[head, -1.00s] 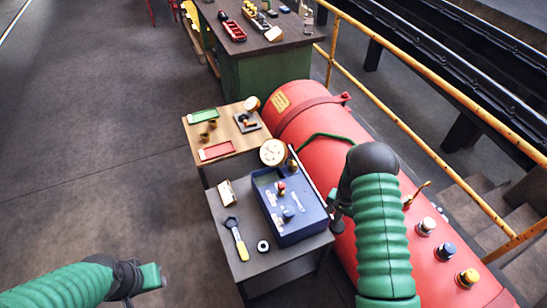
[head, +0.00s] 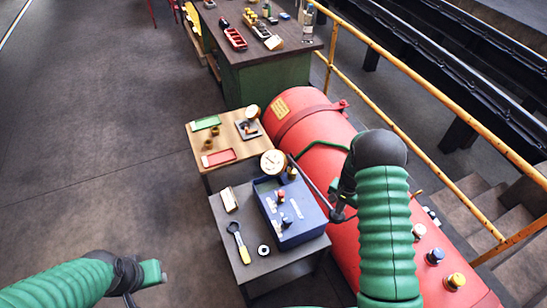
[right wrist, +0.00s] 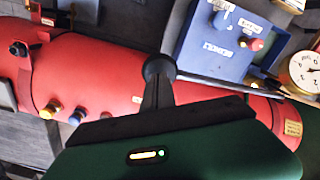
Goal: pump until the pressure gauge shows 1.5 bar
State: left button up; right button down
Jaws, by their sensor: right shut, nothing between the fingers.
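The pressure gauge (head: 273,162), a round white dial, stands at the far end of the blue box (head: 300,228). It shows at the right edge of the right wrist view (right wrist: 307,72); I cannot read its needle reliably. A dark lever rod (right wrist: 235,85) runs along the box's side to a round black knob (right wrist: 160,67). My right gripper (right wrist: 157,95) is shut and empty, its fingertips at or just over the knob; I cannot tell if they touch. My left gripper (head: 150,274) is at lower left, away from the box; its jaws are unclear.
The red tank (head: 325,150) with several coloured knobs lies right of the grey table (head: 235,262). A wooden table (head: 205,160) stands behind. A yellow railing (head: 430,90) runs beyond the tank.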

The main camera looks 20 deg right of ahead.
dwell(0.5)
notch_tip(320, 180, down, 16)
jog(key=b, duration=1.3)
notch_tip(320, 180, up, 16)
jog(key=p, duration=1.1)
jog(key=shift+r+p, duration=0.1)
jog(key=shift+p, duration=0.25)
jog(key=shift+d+f, duration=0.1)
jog(key=shift+f, duration=0.1)
